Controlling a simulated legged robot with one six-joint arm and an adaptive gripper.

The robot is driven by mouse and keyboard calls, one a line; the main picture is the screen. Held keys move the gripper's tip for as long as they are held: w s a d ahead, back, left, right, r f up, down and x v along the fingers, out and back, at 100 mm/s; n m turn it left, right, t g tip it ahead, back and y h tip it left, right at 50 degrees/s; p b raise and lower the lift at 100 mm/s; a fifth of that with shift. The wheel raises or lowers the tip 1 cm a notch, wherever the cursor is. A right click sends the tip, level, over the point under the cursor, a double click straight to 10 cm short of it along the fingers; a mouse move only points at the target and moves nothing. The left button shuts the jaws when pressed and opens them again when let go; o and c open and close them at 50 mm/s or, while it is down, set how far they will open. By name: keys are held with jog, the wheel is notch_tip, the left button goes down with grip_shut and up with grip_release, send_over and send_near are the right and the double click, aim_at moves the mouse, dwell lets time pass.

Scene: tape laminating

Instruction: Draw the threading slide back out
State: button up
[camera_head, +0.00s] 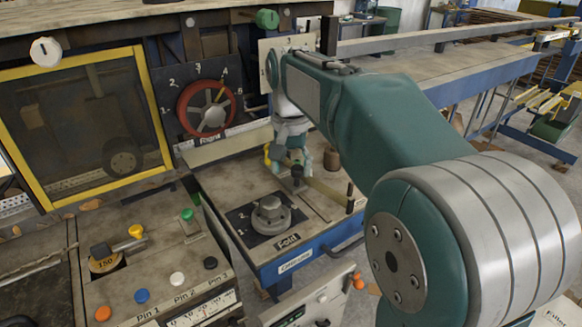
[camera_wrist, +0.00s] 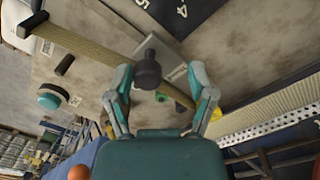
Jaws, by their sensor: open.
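My gripper (camera_head: 290,163) points down over the blue-sided bench, its two fingers spread. In the wrist view my gripper (camera_wrist: 161,78) is open, with a dark round knob (camera_wrist: 148,72) showing between the fingers, nearer the left one. The knob stands on a light grey plate (camera_wrist: 166,43); I cannot tell whether either finger touches it. A long tan bar (camera_wrist: 85,45) runs beneath the knob and has a black handle (camera_wrist: 33,22) at one end. In the head view the bar (camera_head: 325,189) slants right toward a black upright handle (camera_head: 349,192). Which part is the threading slide is not clear.
A grey rotary knob (camera_head: 270,213) on a black numbered plate stands in front of my gripper. A red handwheel (camera_head: 206,109) is on the wall behind left. A yellow-framed window (camera_head: 80,125) and a button panel (camera_head: 150,285) lie to the left. A brown cylinder (camera_head: 331,160) stands close right.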

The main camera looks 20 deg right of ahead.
jog(key=shift+d+f, duration=0.2)
jog(key=shift+d, duration=0.75)
jog(key=c, duration=0.7)
jog(key=shift+a, duration=0.2)
grip_shut()
jog(key=shift+a, duration=0.2)
jog(key=s+d, duration=0.1)
jog(key=s, duration=0.3)
jog(key=s+d, duration=0.2)
jog(key=s, duration=0.3)
jog(key=s+d, duration=0.1)
jog(key=s, duration=0.3)
jog(key=shift+s+d, duration=0.15)
jog(key=shift+s, duration=0.25)
jog(key=o, duration=0.7)
grip_release()
jog(key=shift+s, duration=0.1)
